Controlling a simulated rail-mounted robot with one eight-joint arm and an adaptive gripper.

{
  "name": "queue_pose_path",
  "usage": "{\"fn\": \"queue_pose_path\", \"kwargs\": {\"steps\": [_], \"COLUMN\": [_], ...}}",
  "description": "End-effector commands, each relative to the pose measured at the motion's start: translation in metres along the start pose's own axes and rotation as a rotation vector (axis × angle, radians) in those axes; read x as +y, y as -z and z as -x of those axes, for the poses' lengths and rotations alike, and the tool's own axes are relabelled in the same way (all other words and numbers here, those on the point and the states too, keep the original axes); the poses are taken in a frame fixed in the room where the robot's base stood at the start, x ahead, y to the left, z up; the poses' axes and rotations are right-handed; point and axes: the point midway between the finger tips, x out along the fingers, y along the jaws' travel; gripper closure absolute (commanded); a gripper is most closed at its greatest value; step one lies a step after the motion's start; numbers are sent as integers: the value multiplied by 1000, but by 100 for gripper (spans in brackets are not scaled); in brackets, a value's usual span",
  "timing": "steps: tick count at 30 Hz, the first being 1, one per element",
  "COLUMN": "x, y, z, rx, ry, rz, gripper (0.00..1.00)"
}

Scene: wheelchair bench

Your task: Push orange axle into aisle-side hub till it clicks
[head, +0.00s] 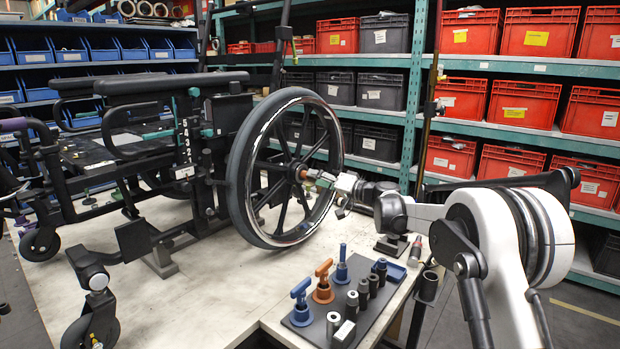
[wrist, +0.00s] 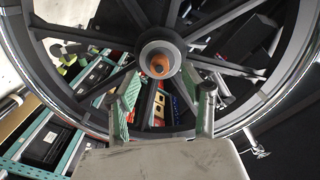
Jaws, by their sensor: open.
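The large black wheel (head: 237,175) is upright on the wheelchair's aisle side. Its hub (wrist: 144,49) is a grey ring at the wheel's centre in the wrist view. An orange round end (wrist: 159,66) sits inside the ring, and it also shows as a small orange spot (head: 303,174) in the head view. I take it for the orange axle; how deep it sits I cannot tell. My gripper (head: 325,179) is close in front of the hub. In the wrist view my gripper (wrist: 164,92) is open, its fingers apart below and either side of the hub, with nothing between them.
A dark tray (head: 374,314) on the bench holds blue-handled and orange-handled (head: 323,272) pieces and several dark cylinders. The wheel's spokes (wrist: 97,77) surround the hub. Shelves with red (head: 540,32) and grey crates stand behind. Bare bench (head: 215,285) shows before the wheel.

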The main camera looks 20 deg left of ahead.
Motion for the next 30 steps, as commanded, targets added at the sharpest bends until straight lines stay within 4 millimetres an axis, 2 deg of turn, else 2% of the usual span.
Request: {"fn": "queue_pose_path", "kwargs": {"steps": [1,6,12,17,30], "x": [0,0,0,0,-4], "y": [1,1,0,0,1], "z": [12,45,70,78,82], "rx": [2,1,1,0,-6], "ry": [-2,-1,-1,0,-9], "rz": [0,0,0,0,0], "gripper": [57,57,57,57,57]}}
